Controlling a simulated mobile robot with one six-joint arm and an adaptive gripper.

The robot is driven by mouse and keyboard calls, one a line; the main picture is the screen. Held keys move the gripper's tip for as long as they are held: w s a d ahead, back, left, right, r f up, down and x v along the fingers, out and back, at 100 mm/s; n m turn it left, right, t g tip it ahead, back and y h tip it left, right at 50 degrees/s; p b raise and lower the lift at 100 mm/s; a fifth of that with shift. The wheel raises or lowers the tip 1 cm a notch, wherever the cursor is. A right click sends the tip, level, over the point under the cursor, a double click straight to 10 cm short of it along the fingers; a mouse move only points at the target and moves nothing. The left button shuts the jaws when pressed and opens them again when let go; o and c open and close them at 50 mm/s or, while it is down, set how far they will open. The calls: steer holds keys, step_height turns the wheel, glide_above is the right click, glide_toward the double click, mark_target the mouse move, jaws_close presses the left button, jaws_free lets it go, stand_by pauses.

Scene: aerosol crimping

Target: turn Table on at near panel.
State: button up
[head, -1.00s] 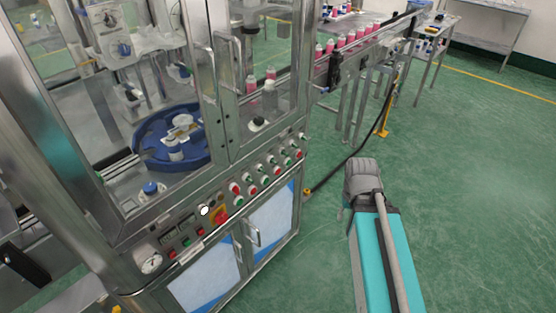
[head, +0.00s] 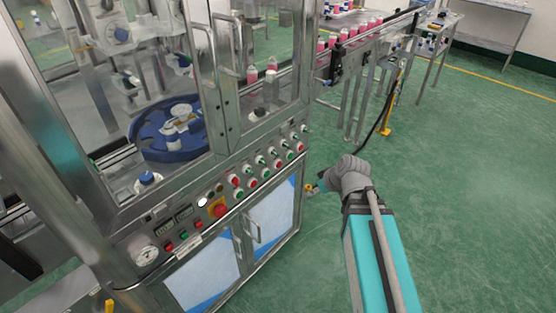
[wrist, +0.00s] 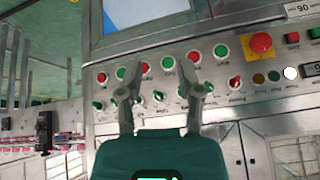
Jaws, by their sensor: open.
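The near panel (head: 226,198) is the steel control strip on the front of the machine, with rows of red and green buttons and selector switches. In the wrist view the panel (wrist: 270,103) appears upside down, and its small labels are too blurred for me to tell which switch is Table. A selector switch with a red face (wrist: 234,83) and several green-faced selectors (wrist: 98,104) form one row there, beside a row of round buttons (wrist: 220,50). My gripper (wrist: 155,82) is open and empty in front of these rows. In the head view my gripper (head: 315,187) is right of the panel, apart from it.
A red emergency button (head: 219,207) and a white lamp (head: 202,202) sit on the panel. Cabinet doors with handles (head: 252,228) are below, and glass doors with handles (head: 238,50) above. A conveyor with pink bottles (head: 360,30) stands behind. The green floor at right is clear.

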mark_target(276, 154)
steer(key=w+a+r+n+t+y+b, duration=0.3)
steer(key=w+a+n+t+y+b, duration=0.1)
steer(key=w, duration=0.4)
steer(key=shift+w+a+n+t+b, duration=0.15)
steer(key=shift+a+n+t+b, duration=0.7)
steer(key=shift+n+t, duration=0.5)
steer(key=shift+d, duration=0.1)
steer(key=b+x, duration=0.4)
steer(key=x, duration=1)
steer(key=shift+b, duration=0.35)
